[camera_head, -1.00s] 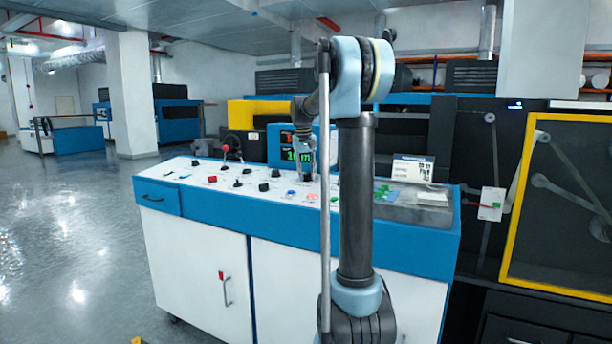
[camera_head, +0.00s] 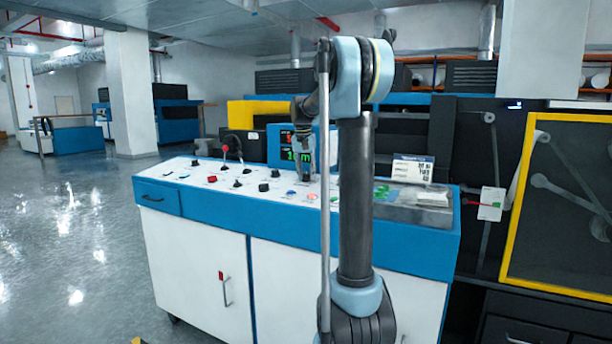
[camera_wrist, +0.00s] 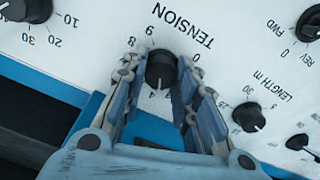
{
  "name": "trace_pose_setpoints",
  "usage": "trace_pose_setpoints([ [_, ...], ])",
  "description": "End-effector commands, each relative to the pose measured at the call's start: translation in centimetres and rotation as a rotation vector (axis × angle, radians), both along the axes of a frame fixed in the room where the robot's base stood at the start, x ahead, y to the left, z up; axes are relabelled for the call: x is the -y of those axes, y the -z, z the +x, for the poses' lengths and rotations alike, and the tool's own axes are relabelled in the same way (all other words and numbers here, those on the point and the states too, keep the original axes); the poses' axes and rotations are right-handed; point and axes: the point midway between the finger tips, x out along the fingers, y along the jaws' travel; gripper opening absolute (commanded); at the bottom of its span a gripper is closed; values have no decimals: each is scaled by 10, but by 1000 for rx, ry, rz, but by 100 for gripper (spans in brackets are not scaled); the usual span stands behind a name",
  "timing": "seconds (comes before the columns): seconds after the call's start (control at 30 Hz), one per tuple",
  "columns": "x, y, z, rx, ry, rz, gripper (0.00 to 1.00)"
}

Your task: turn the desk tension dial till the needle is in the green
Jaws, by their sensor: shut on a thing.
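The tension dial (camera_wrist: 160,69) is a black knob with a white pointer line, on a white panel marked TENSION, in the wrist view. My gripper (camera_wrist: 160,80) has its two fingers on either side of the knob, shut on it. The pointer line aims toward the bottom of the picture, near the 4. Part of the dial's scale is hidden by the fingers. In the head view my gripper (camera_head: 304,172) reaches down to the desk (camera_head: 290,215), and the dial is too small to make out there. I cannot make out a needle or green band.
The LENGTH knob (camera_wrist: 249,117) is to the right of the dial. Another black knob (camera_wrist: 25,10) is at upper left, and the REV/FWD switch (camera_wrist: 309,24) at upper right. A screen (camera_head: 290,148) stands behind the desk panel. Open floor (camera_head: 75,235) lies to the left.

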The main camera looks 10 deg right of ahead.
Motion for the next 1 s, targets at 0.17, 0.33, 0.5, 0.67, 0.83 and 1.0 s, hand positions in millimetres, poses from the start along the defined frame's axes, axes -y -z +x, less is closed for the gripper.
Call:
trace_pose_setpoints([
  [0.17, -1, 0, 1, 1, -1, 1, 41],
  [0.33, 0, 0, 0, 1, -1, 0, 48],
  [0.5, 0, 0, 0, 0, -1, 1, 48],
  [0.67, -1, -7, -1, 0, -1, 1, 48],
  [0.83, -4, -32, -5, 0, -1, 0, 48],
  [1.0, -7, -64, -9, 0, -1, 0, 48],
])
